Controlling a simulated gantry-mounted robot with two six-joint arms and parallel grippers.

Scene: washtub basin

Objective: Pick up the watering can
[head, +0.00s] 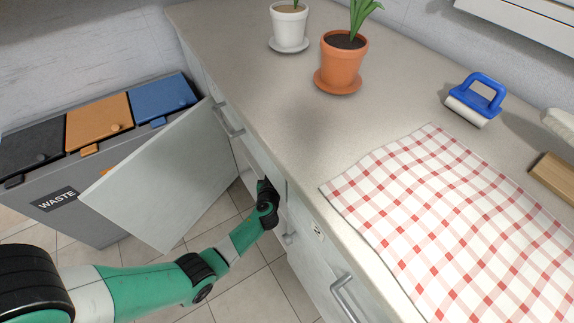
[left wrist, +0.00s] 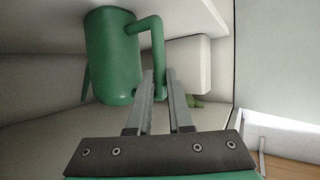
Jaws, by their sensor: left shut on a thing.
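The green watering can (left wrist: 110,58) is in the left wrist view, inside a pale cabinet. Its handle (left wrist: 155,38) sticks out to the right of the body, and a thin spout shows at its left. My left gripper (left wrist: 160,82) is shut on the lower part of the handle, with a finger on either side of it. In the head view my left arm reaches into the cabinet under the counter, so the gripper and the can are hidden there. My right gripper is in neither view.
The cabinet door (head: 165,180) stands open beside my left arm, near the waste bins (head: 100,195). A white block-like thing (left wrist: 188,62) is behind the can.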

